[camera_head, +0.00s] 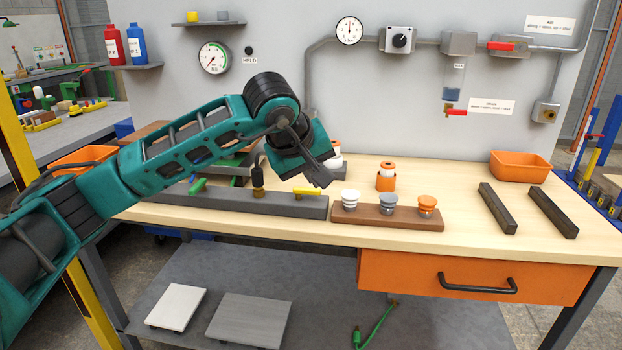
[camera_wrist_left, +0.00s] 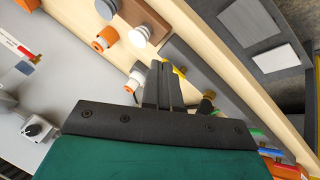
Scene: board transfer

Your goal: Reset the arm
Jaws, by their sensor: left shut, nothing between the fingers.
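My left arm reaches in from the left in the head view. Its gripper (camera_head: 322,178) hangs over the workbench (camera_head: 465,215), above the grey bar and just left of the brown board. In the left wrist view the fingers (camera_wrist_left: 163,75) are together with nothing between them. The brown board (camera_head: 385,222) carries a white knob (camera_head: 350,199), a grey knob (camera_head: 390,204) and an orange knob (camera_head: 428,206). The long grey bar (camera_head: 290,206) holds a black-topped fitting (camera_head: 258,180) and a yellow-handled valve (camera_head: 306,191). My right gripper is not in view.
An orange-and-white piece (camera_head: 386,176) stands behind the board. A white-and-orange piece (camera_head: 334,158) is partly hidden by my gripper. Two dark bars (camera_head: 497,208) (camera_head: 553,212) and an orange bin (camera_head: 520,166) are at right. A panel with gauges (camera_head: 214,57) and pipes rises behind.

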